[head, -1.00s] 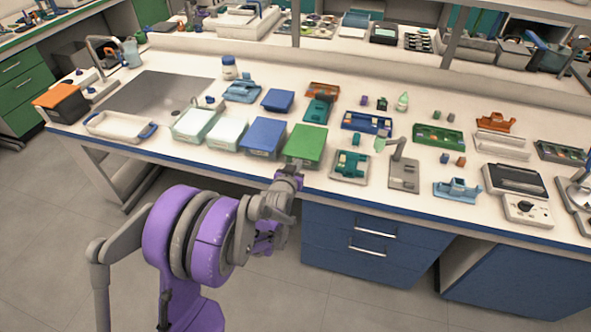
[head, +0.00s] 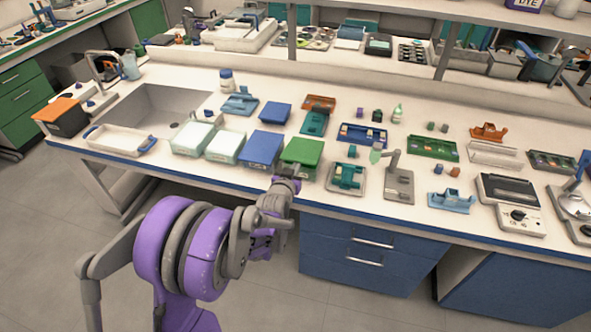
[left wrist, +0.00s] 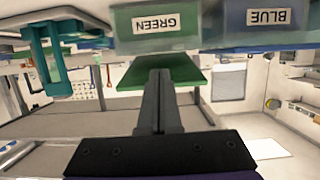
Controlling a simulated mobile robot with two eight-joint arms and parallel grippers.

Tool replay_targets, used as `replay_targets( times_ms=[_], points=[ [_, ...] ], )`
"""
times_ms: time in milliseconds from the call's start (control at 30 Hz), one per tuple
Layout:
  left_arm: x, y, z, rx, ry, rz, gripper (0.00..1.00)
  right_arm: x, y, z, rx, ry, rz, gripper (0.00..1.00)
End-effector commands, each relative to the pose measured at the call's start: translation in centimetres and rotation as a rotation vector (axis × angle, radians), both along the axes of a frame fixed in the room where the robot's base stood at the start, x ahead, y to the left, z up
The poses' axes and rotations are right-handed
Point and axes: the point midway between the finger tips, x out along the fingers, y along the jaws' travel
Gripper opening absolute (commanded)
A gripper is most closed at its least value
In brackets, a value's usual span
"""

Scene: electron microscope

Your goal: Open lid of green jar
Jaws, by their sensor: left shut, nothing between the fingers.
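The green jar is a box-like container with a green lid (head: 302,151) near the table's front edge. Its front, labelled GREEN (left wrist: 155,28), shows upside down in the left wrist view. The green lid (left wrist: 188,72) appears tilted, with its front edge raised off the box. My left gripper (head: 287,176) is at the front of this jar. In the left wrist view its fingers (left wrist: 160,74) are shut with nothing between them, overlapping the lid's underside; I cannot tell whether they touch it. My right gripper is not in view.
A blue-lidded box (head: 260,149) labelled BLUE (left wrist: 275,17) stands close on the left of the green jar. A teal rack (head: 347,178) stands on its right. Two pale-lidded boxes (head: 226,146) and a sink (head: 150,108) are farther left.

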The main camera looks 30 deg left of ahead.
Motion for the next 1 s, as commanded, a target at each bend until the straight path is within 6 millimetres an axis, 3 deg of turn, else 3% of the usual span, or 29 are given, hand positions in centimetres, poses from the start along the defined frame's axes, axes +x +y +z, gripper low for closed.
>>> replay_targets(
  times_ms=[333,733,1000],
  points=[
    [0.0,0.0,0.1,0.0,0.0,0.0,0.0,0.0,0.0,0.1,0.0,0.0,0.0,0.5],
    [0.8,0.2,3.3,0.0,0.0,0.0,0.0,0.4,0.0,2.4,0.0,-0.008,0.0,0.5],
    [0.9,0.2,3.5,0.0,0.001,0.0,0.0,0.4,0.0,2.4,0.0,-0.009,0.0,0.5]
  ],
)
